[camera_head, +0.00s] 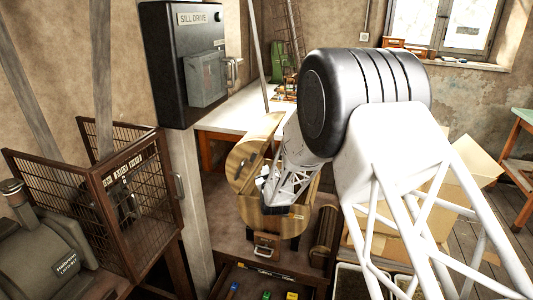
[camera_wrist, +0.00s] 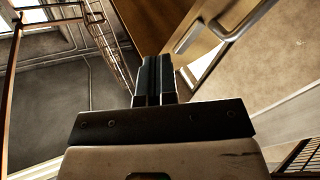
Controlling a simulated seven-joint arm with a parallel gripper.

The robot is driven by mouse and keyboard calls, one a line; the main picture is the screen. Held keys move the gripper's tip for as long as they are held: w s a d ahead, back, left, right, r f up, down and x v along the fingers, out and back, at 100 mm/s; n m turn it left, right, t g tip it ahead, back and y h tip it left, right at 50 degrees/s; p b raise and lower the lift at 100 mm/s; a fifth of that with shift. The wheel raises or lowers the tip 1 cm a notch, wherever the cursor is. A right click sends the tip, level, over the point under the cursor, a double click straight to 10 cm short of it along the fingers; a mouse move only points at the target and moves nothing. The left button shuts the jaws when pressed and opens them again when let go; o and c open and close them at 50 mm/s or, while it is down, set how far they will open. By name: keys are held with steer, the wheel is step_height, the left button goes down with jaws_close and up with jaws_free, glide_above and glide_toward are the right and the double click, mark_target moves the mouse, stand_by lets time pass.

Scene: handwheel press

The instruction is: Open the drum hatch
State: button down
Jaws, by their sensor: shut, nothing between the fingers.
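The drum (camera_head: 282,222) is a tan wooden-looking round body on the bench, left of my arm. A curved tan panel (camera_head: 246,160), which looks like its hatch, stands tilted up at the drum's upper left, with a dark gap beside it. My gripper (camera_head: 264,188) is at the drum's front, close to the panel's lower edge; whether it touches is unclear. In the wrist view my gripper (camera_wrist: 155,78) has its two dark fingers together with nothing between them. A brown panel (camera_wrist: 170,30) with a pale metal handle (camera_wrist: 190,36) lies just beyond the fingertips. My arm hides the drum's right side.
A black "SILL DRIVE" box (camera_head: 183,60) on a grey post (camera_head: 187,190) stands left of the drum. A brown mesh cage (camera_head: 115,190) and grey motor (camera_head: 45,255) are further left. Cardboard boxes (camera_head: 478,160) stand at right. A white table (camera_head: 235,115) is behind.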

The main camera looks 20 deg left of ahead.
mark_target(252, 147)
steer(key=s+d+m+y, duration=0.1)
steer(key=d+m+y, duration=0.5)
steer(key=m, duration=1.6)
steer(key=shift+d+r+m+g, duration=0.3)
steer(key=shift+d+r+g, duration=0.1)
steer(key=shift+d, duration=0.7)
steer(key=shift+a, duration=0.1)
steer(key=s+a+x, duration=0.2)
steer(key=x, duration=1)
steer(key=shift+w+r, duration=0.15)
steer(key=shift+r, duration=0.35)
steer(key=shift+a, duration=0.2)
